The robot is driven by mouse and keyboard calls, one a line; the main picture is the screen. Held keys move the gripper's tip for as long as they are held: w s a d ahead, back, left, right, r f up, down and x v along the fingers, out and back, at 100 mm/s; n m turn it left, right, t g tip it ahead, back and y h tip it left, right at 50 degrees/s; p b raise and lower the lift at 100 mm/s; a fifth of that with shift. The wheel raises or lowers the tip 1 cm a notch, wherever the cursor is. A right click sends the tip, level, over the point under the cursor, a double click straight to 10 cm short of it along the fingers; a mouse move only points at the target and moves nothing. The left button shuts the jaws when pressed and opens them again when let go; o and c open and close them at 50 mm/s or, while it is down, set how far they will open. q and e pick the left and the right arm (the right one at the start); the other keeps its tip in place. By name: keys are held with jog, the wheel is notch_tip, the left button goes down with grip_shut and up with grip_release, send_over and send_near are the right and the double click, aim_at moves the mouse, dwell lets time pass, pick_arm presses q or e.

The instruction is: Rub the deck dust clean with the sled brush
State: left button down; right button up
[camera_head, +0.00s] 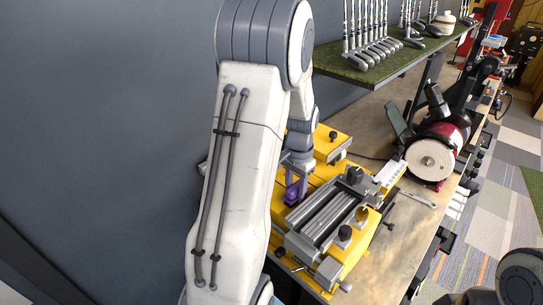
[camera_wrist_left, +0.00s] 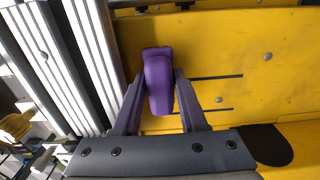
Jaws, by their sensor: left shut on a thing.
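My left gripper (camera_wrist_left: 160,92) is shut on a purple block-like piece, which I take to be the sled brush (camera_wrist_left: 158,80). In the head view the left gripper (camera_head: 295,190) reaches down to the yellow deck (camera_head: 318,180), and the purple brush (camera_head: 291,194) shows at its tip, beside the grey rails. In the left wrist view the brush lies over the yellow deck (camera_wrist_left: 230,45); I cannot tell whether it touches. Its underside is hidden. I cannot make out dust on the deck; thin dark lines and a black patch show there. My right gripper is out of view.
Grey metal rails (camera_head: 326,215) with black knobs run right beside the brush. A red grinder (camera_head: 431,160) and a wrench (camera_head: 418,199) are on the workbench (camera_head: 400,245) to the right. A green shelf (camera_head: 380,68) with golf clubs stands above.

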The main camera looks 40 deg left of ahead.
pick_arm(q)
notch_tip(320, 180, up, 3)
jog(key=shift+w+a+f+p, duration=0.1)
jog(key=shift+p, duration=0.2)
jog(key=shift+r+p, duration=1)
jog(key=shift+r, duration=0.1)
jog(key=shift+r+p, duration=1.4)
jog(key=shift+r, duration=0.2)
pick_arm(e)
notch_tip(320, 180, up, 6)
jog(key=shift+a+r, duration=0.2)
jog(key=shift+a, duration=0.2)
